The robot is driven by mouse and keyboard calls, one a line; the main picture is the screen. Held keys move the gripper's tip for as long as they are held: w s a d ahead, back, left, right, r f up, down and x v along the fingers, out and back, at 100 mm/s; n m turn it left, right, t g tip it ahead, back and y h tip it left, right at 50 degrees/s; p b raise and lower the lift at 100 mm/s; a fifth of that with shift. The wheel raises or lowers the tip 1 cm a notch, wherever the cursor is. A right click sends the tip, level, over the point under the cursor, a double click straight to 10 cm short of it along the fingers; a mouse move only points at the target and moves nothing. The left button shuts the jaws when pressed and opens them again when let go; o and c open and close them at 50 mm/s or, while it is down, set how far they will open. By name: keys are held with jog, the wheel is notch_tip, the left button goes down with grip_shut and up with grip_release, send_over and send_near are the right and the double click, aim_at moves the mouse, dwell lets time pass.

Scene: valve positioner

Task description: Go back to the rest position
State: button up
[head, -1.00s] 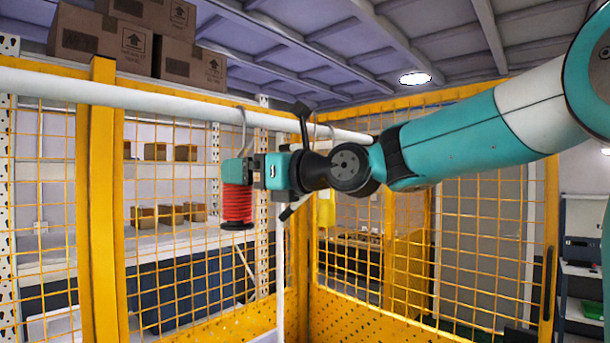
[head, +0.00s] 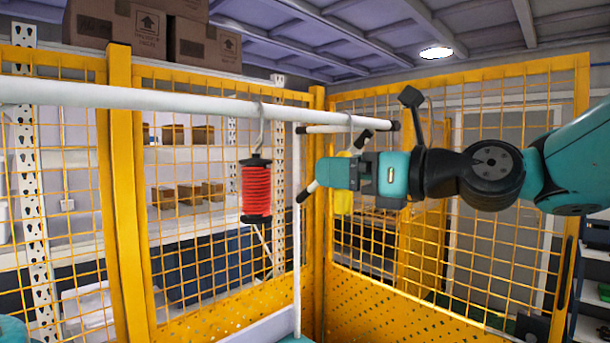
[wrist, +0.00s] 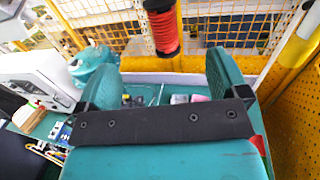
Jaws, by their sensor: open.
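My gripper (head: 328,173) is open and empty, to the right of a red coil and apart from it in the head view. The red coil (head: 256,190), with black end caps, hangs upright from a hook on a white rail (head: 180,101). In the wrist view both teal fingers stand wide apart around the gap (wrist: 165,78), with nothing between them. The red coil shows beyond them in the wrist view (wrist: 163,30), at the top. A yellow item (head: 343,201) hangs partly hidden behind my gripper.
Yellow mesh fencing (head: 210,270) stands behind the rail. Below my gripper in the wrist view is a teal work surface (wrist: 45,122) with small parts and a white box (wrist: 42,78). Shelves with cardboard boxes (head: 172,195) lie beyond the fence.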

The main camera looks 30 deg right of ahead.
jog(key=shift+f, duration=0.1)
jog(key=s+a+f+n+g+b, duration=0.2)
jog(key=a+f+n+g+b, duration=0.25)
jog(key=f+n, duration=0.55)
jog(key=s+a+f+n+g+b, duration=0.2)
jog(key=a+f+n+g+b, duration=0.3)
jog(key=f+n, duration=0.5)
jog(key=s+a+f+n+g+h+b, duration=0.1)
jog(key=s+f+n+g+h+b, duration=0.1)
jog(key=s+f+n, duration=0.4)
jog(key=s+a+f+n+g+h+b, duration=0.2)
jog(key=s+f+n+g+b, duration=0.2)
jog(key=f+n, duration=0.7)
notch_tip(320, 180, down, 3)
jog(key=shift+s+a+h+b, duration=0.35)
jog(key=shift+s+b, duration=0.25)
jog(key=shift+s, duration=0.25)
